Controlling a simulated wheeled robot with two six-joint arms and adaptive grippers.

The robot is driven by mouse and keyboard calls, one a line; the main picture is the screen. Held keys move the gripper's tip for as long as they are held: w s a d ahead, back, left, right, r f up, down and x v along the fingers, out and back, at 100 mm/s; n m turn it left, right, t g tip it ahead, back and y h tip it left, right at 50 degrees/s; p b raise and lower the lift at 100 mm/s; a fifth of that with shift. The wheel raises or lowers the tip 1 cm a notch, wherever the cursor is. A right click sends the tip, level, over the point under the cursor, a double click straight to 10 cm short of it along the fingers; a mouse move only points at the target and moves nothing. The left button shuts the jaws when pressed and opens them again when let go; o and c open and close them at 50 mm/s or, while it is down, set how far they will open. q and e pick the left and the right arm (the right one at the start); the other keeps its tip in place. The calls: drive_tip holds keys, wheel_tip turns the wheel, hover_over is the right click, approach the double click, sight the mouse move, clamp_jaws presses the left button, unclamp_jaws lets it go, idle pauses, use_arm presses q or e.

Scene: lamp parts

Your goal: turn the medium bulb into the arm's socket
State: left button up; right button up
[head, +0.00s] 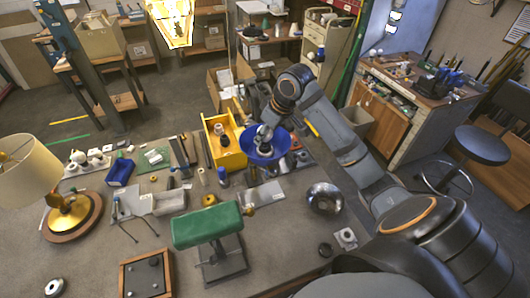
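My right arm reaches in from the lower right, and its gripper (264,134) is over the blue bowl-shaped shade (267,155) near the middle of the table. The fingertips are small and partly lost against the shade, so I cannot tell whether they are open or hold anything. Several white bulb-like pieces stand on a light rack (88,165) at the left; I cannot tell which is the medium bulb. The arm's socket cannot be made out. My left gripper is not in view.
A yellow bin (232,160) stands beside the blue shade. A green-shaded lamp (207,226) stands in front, a cream-shaded lamp (28,172) at the left. A metal bowl (324,198) and wooden tray (145,278) lie nearer. Bare table shows around (285,235).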

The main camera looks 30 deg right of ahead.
drive_tip(key=shift+f+m, duration=0.15)
drive_tip(key=shift+m, duration=0.45)
drive_tip(key=shift+m+h, duration=0.7)
drive_tip(key=shift+m, duration=0.7)
drive_tip(key=m+h, duration=0.1)
drive_tip(key=m, duration=0.2)
drive_tip(key=o, duration=0.8)
drive_tip(key=shift+o, duration=0.2)
